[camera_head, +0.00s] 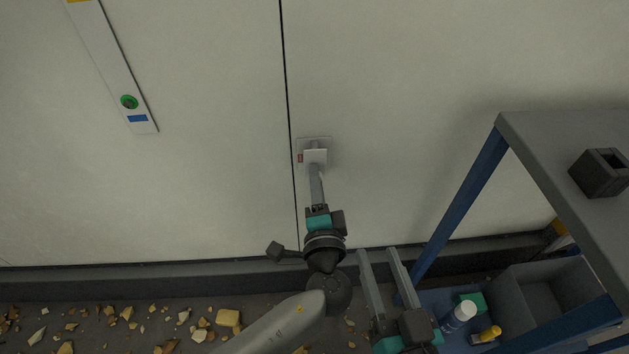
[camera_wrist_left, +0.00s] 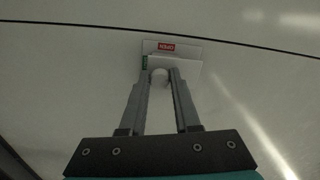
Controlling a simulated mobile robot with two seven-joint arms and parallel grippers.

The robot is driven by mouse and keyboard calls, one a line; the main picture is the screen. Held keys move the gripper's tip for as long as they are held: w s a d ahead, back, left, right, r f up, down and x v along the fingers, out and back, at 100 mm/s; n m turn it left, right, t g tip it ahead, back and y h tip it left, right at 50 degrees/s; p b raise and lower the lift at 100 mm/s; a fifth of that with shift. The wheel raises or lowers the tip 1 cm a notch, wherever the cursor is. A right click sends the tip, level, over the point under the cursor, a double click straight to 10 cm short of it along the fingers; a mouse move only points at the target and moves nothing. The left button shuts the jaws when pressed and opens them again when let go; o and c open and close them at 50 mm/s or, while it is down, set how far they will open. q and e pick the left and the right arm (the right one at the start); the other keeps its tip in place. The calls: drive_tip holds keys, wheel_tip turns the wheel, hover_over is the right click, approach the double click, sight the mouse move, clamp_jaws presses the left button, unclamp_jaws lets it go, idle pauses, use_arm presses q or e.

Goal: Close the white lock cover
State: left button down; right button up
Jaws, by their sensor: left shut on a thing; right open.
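The white lock cover (camera_head: 315,156) is on the pale wall panel, just right of the dark vertical seam, with a light backing plate around it. A small red label shows at its left side. In the left wrist view the cover (camera_wrist_left: 187,64) stands out from the plate, with the red label above it and a green label at its left. My left gripper (camera_head: 316,174) reaches up to the cover and is shut on a pale rounded part of it, seen between the fingertips (camera_wrist_left: 160,80). My right gripper (camera_head: 383,268) is open and empty, lower right, away from the cover.
A cart with blue posts (camera_head: 468,190) and a grey top (camera_head: 545,150) stands at the right, carrying a dark block (camera_head: 600,172). A grey bin (camera_head: 545,290) and a white bottle (camera_head: 459,315) sit on its lower shelf. Yellowish rubble (camera_head: 228,318) lies along the floor.

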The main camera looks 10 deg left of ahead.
use_arm(q)
drive_tip(key=shift+r, duration=0.1)
idle(0.3)
drive_tip(key=c, duration=0.6)
unclamp_jaws()
